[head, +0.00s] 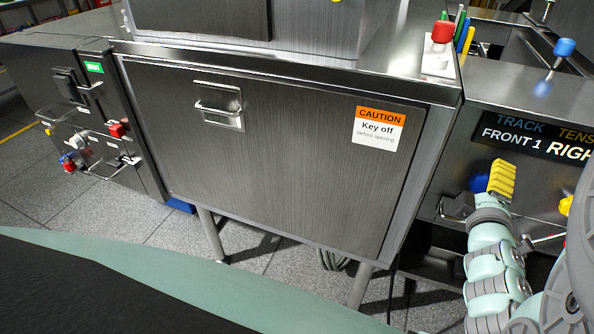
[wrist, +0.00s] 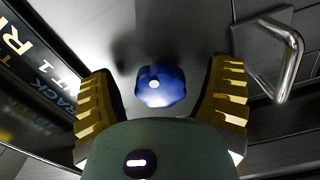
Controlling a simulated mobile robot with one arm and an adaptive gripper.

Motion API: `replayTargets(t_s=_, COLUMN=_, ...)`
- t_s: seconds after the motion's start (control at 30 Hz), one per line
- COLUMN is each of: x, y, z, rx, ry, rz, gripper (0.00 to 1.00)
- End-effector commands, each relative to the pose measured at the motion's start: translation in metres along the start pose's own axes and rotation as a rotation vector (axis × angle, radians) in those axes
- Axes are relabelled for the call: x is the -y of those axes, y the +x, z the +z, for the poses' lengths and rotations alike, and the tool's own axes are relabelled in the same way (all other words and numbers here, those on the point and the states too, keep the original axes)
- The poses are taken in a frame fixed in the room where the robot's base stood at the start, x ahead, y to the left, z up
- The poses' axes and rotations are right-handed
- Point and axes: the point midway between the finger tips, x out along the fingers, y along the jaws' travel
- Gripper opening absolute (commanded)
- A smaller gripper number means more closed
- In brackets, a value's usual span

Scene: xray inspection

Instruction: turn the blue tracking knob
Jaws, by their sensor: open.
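The blue tracking knob (wrist: 161,85) shows in the wrist view as a lobed blue knob with a pale centre, on a dark metal panel. My gripper (wrist: 163,100) is open, with one yellow ribbed finger on each side of the knob and a gap on both sides. I cannot tell how far the fingertips are from the panel. In the head view, my gripper (head: 500,180) is at the right panel, and part of the blue knob (head: 478,184) shows just left of its yellow fingers. The panel label (head: 535,135) reads "TRACK", "TENS", "FRONT 1" and "RIGH", cut off at the edge.
A metal handle (wrist: 285,55) sticks out to the right of my gripper in the wrist view. A yellow knob (head: 566,205) sits right of my gripper. A blue-topped lever (head: 564,48) and a red button (head: 442,32) stand above. The cabinet door (head: 270,150) fills the middle.

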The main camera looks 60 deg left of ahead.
Motion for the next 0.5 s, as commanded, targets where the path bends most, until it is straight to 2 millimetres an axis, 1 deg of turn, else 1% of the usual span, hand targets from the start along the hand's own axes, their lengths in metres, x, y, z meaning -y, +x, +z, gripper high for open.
replayTargets(t_s=0.13, x=0.000, y=-0.003, z=0.001, rx=0.001, ry=0.000, rz=0.000, gripper=0.80)
replayTargets(t_s=0.23, x=0.000, y=-0.011, z=0.001, rx=0.002, ry=0.000, rz=-0.001, gripper=0.80)
replayTargets(t_s=0.5, x=0.001, y=-0.049, z=0.002, rx=0.006, ry=0.000, rz=-0.004, gripper=0.80)
